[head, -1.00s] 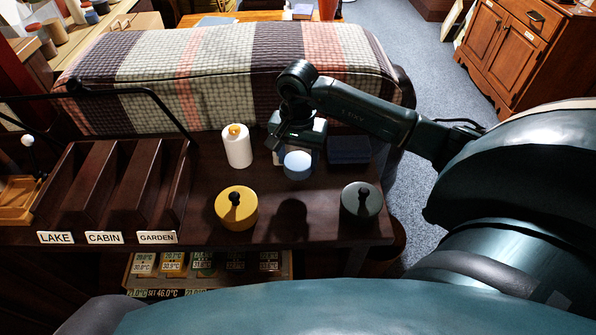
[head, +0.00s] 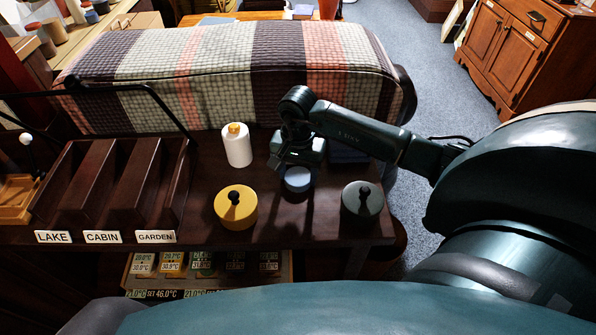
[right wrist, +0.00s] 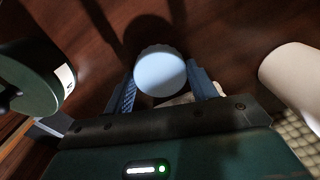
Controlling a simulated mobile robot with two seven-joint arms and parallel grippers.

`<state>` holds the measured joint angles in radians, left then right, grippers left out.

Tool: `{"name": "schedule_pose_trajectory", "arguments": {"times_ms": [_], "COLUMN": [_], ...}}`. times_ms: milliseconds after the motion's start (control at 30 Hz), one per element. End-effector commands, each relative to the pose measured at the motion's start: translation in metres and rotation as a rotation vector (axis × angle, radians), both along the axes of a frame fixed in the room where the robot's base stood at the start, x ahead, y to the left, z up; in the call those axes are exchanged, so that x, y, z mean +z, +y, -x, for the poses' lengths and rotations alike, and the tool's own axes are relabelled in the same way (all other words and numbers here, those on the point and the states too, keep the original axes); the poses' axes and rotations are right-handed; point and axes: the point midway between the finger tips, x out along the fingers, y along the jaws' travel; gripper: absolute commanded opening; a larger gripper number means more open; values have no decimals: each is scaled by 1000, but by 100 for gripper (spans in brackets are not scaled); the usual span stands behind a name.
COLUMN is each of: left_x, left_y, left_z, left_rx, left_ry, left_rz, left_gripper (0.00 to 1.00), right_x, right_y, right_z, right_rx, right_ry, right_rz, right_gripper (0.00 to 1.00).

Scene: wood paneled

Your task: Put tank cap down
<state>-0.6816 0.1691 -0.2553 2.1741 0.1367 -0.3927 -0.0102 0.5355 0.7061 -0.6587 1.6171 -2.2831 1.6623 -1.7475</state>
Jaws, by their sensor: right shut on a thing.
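The tank cap (head: 298,181) is a round, light blue disc with a ridged edge, low over the dark wooden table (head: 278,222). My right gripper (head: 294,166) is shut on it. In the right wrist view the cap (right wrist: 160,71) sits between the two blue fingers of my right gripper (right wrist: 163,78). I cannot tell whether the cap's underside touches the table. My left gripper is not in view.
A yellow lidded pot (head: 234,213) stands left of the cap and a dark green lidded pot (head: 361,206) right of it. A white bottle (head: 237,148) is behind left, a dark blue block (head: 347,151) behind right. Slotted racks (head: 105,188) stand at left. Bare table lies between the pots.

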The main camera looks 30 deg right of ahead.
Motion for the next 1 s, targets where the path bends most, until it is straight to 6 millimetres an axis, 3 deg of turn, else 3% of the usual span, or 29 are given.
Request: {"name": "schedule_pose_trajectory", "arguments": {"times_ms": [267,633,767,1000], "left_x": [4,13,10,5], "left_y": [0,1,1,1], "left_z": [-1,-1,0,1], "left_rx": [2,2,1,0], "left_ry": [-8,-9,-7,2], "left_rz": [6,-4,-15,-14], "left_gripper": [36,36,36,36], "right_x": [0,8,26,81], "right_y": [0,0,-1,-1], "right_z": [0,0,-2,-1], "right_rx": [0,-1,1,1], "right_ry": [0,1,-6,-6], "right_rz": [0,0,2,2], "right_gripper": [78,79,79,79]}}
